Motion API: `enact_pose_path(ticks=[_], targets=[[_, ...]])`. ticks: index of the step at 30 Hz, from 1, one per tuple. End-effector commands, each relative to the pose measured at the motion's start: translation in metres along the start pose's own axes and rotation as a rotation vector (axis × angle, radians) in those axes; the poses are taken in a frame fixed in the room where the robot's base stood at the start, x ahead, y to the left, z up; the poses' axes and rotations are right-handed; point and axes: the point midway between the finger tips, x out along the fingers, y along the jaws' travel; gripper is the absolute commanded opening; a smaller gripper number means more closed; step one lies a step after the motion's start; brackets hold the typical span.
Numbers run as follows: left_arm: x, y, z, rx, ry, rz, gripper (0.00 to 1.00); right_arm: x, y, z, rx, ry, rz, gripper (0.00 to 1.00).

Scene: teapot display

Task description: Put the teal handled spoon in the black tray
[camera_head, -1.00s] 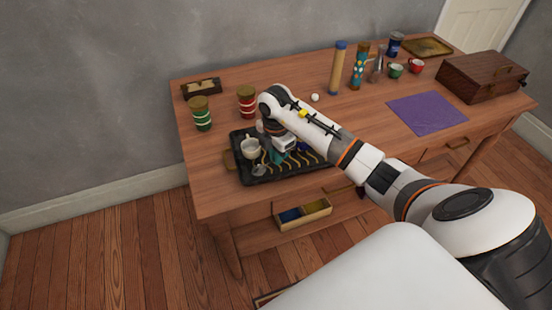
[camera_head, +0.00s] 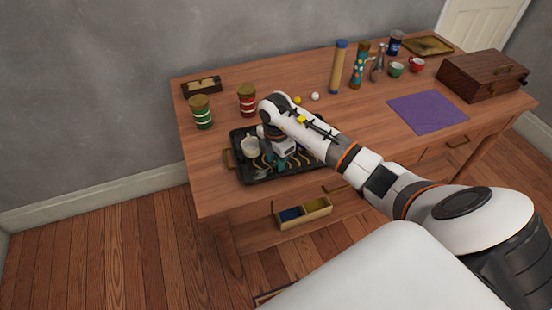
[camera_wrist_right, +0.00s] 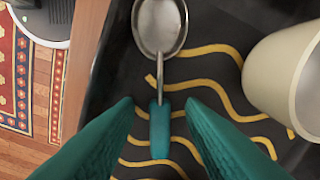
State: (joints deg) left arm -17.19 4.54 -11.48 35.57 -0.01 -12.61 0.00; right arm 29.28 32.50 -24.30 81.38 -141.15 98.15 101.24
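The teal handled spoon (camera_wrist_right: 159,25) lies over the black tray (camera_wrist_right: 110,75) in the right wrist view, its metal bowl away from me and its teal handle toward me. It appears to rest on the tray's floor of yellow wavy lines. My right gripper (camera_wrist_right: 160,103) has its two teal fingers apart, one on each side of the handle, with gaps between. In the head view the right gripper (camera_head: 275,166) is low over the tray (camera_head: 242,176), and the spoon's bowl (camera_head: 262,174) shows faintly beside it. My left gripper is out of view.
A cream mug (camera_wrist_right: 280,80) stands in the tray, close right of the spoon. Green (camera_head: 201,113) and red (camera_head: 247,101) jars stand behind the tray. A purple cloth (camera_head: 428,113) and a wooden case (camera_head: 482,76) are at the right. The table's front edge is near the tray.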

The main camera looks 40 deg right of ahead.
Motion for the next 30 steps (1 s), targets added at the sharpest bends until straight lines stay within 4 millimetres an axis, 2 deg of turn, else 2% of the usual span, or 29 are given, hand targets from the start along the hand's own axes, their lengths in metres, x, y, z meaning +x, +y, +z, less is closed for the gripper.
enact_pose_path(ticks=[5,12,18,24,30], targets=[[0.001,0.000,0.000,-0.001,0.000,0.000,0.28,-0.024,-0.001,0.000,-0.002,0.001,-0.006,0.36],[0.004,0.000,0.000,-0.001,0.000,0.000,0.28,-0.076,-0.001,-0.001,-0.002,0.002,-0.006,0.36],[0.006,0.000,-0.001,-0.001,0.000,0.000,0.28,-0.109,-0.001,0.000,-0.001,0.000,-0.004,0.36],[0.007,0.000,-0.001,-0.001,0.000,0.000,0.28,-0.121,0.000,0.000,0.000,0.000,0.000,0.36],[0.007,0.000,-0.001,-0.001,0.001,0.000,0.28,-0.122,0.000,0.000,0.000,0.000,0.000,0.36]])
